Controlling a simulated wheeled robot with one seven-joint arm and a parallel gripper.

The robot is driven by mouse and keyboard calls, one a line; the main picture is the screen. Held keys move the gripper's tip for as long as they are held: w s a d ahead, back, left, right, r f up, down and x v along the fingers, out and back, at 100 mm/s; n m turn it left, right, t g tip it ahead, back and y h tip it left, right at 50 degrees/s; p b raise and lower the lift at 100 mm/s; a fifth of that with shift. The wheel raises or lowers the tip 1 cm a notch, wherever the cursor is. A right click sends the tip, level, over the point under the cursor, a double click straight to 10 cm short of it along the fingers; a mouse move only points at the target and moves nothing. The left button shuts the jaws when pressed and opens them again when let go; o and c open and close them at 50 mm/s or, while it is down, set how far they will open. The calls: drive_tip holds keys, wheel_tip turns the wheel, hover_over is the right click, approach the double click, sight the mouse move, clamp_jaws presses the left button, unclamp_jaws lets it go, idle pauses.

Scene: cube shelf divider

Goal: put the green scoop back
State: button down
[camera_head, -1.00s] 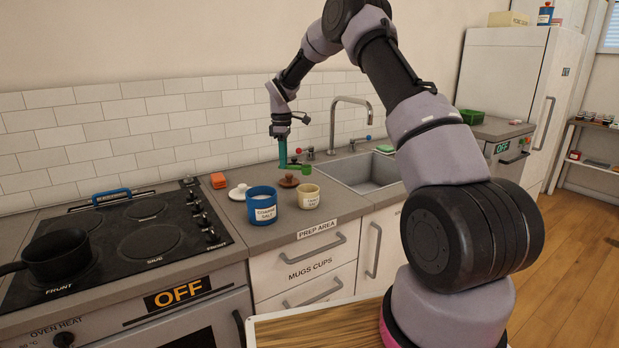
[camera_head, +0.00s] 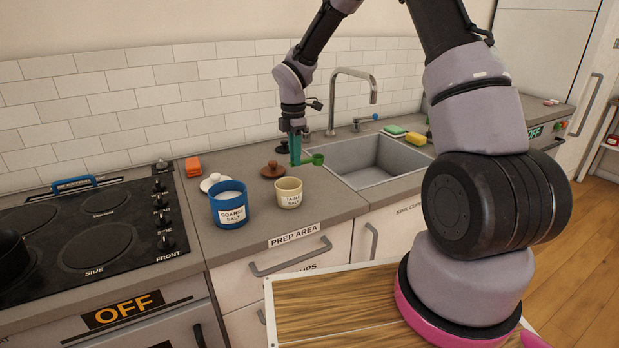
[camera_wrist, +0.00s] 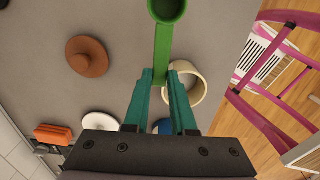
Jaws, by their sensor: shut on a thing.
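My gripper (camera_head: 295,158) is shut on the handle of the green scoop (camera_head: 318,159), above the counter near the sink's left edge. In the wrist view the scoop's bowl (camera_wrist: 167,8) points away from the fingers (camera_wrist: 160,82) and is cut by the top edge. The cream table salt jar (camera_head: 289,192) stands open below and in front of the scoop. The blue coarse salt jar (camera_head: 229,205) stands open to its left, with white contents. The brown lid (camera_head: 273,169) and the white lid (camera_head: 214,182) lie on the counter behind the jars.
The stove (camera_head: 95,230) is at the left and the sink (camera_head: 375,165) at the right, with a tall tap (camera_head: 372,90). An orange block (camera_head: 193,166) lies by the tiled wall. Sponges (camera_head: 393,131) lie behind the sink. Counter front of the jars is clear.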

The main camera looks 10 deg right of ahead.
drive_tip(key=shift+f, duration=3.6)
drive_tip(key=shift+f, duration=0.15)
drive_tip(key=c, duration=1)
unclamp_jaws()
